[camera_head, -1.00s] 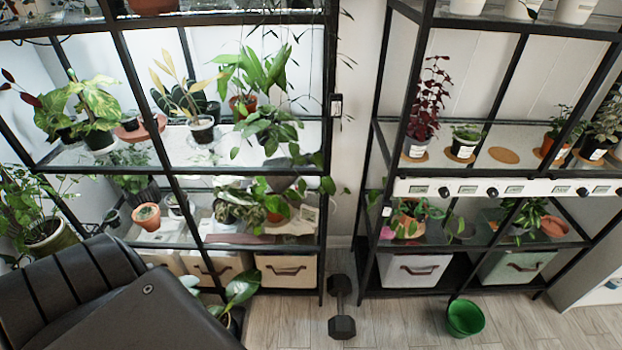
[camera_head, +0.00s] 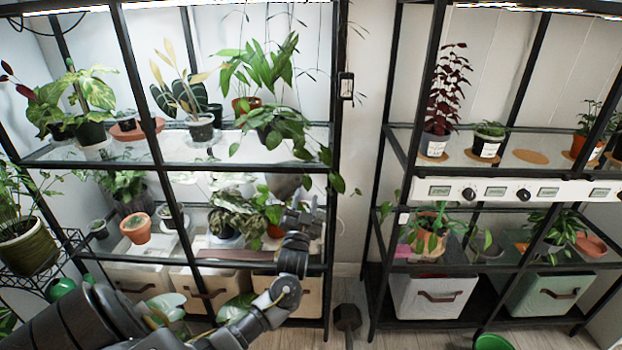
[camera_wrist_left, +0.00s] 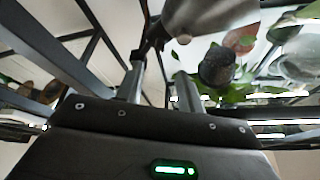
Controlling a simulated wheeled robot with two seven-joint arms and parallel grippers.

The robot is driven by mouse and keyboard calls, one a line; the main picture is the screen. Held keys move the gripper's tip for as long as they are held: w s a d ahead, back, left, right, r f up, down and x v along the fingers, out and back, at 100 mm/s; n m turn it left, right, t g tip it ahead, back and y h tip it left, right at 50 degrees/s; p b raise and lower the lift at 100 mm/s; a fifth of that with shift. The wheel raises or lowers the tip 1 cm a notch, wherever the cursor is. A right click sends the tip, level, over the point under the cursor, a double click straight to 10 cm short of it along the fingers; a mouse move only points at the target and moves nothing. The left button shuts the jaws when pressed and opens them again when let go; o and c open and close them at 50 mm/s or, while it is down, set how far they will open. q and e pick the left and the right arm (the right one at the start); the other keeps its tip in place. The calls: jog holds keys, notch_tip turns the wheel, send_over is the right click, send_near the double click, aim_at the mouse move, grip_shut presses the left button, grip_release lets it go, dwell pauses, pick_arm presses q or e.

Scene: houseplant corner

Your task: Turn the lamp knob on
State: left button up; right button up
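A white control strip (camera_head: 412,188) runs along the front of the right rack's middle shelf. It carries small green-grey displays and round black knobs. One knob (camera_head: 469,194) is nearer the left end and another knob (camera_head: 523,195) is to its right; I cannot tell how either is turned. My left gripper (camera_head: 303,207) is raised in front of the left rack, well left of the strip and knobs. In the left wrist view its two fingers (camera_wrist_left: 160,88) stand apart with nothing held between them. My right gripper is not in view.
The left rack's black post (camera_head: 335,130) and the right rack's post (camera_head: 425,90) stand between gripper and knobs, with a wall gap between them. Potted plants fill the shelves, including a dark-red one (camera_head: 440,100) above the strip. A dumbbell (camera_head: 347,318) is on the floor.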

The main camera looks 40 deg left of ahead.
pick_arm(q)
jog(key=x, duration=1)
jog(key=shift+s+f, duration=0.1)
jog(key=shift+f, duration=0.05)
grip_shut()
